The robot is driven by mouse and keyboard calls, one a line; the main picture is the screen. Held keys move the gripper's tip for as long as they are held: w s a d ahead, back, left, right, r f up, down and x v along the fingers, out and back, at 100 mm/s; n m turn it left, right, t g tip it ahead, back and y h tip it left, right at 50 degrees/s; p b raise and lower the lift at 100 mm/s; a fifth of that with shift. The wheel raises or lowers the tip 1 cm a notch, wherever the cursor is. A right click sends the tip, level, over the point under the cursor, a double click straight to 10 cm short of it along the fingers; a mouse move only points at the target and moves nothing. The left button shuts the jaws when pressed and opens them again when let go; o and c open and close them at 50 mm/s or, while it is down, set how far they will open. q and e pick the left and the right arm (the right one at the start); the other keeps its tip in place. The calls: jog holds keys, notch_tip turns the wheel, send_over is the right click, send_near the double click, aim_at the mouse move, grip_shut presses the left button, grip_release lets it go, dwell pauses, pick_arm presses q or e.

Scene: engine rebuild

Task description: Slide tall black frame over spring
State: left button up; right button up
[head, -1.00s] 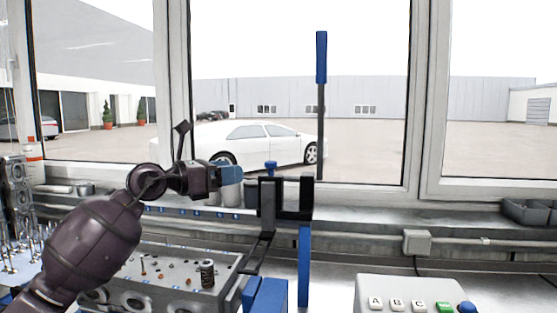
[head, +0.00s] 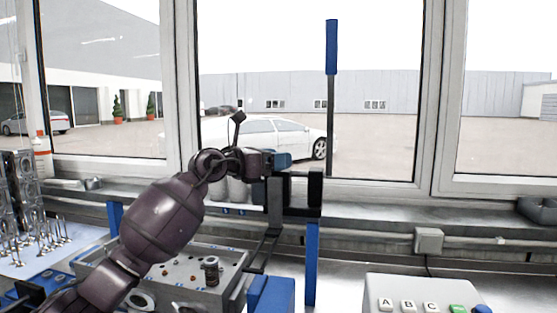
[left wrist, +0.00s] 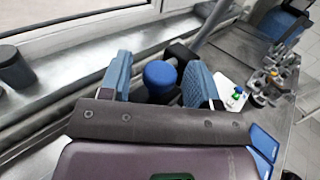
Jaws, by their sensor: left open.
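The tall black frame (head: 274,215) stands upright beside the engine head, with blue parts at its base. Its blue knob (left wrist: 160,77) shows between my left fingers in the left wrist view, with gaps on both sides. My left gripper (head: 284,160) is open at the top of the frame and hides the knob in the head view. Its blue fingers also show in the left wrist view (left wrist: 160,88). The spring (head: 211,270) stands upright on the grey engine head (head: 236,282), left of the frame and apart from it. My right gripper is not in view.
A long blue-handled lever (head: 331,48) rises right of the frame. A control box (head: 380,283) with lettered keys stands at the front right. Several valves (head: 40,238) stand on the left. Windows and a sill close off the back.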

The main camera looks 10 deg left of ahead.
pick_arm(q)
jog(key=shift+w+d, duration=0.3)
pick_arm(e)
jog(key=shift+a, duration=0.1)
pick_arm(q)
grip_shut()
jog(key=shift+a, duration=0.35)
jog(key=a+b, duration=0.1)
jog(key=a, duration=0.8)
jog(key=shift+b, duration=0.3)
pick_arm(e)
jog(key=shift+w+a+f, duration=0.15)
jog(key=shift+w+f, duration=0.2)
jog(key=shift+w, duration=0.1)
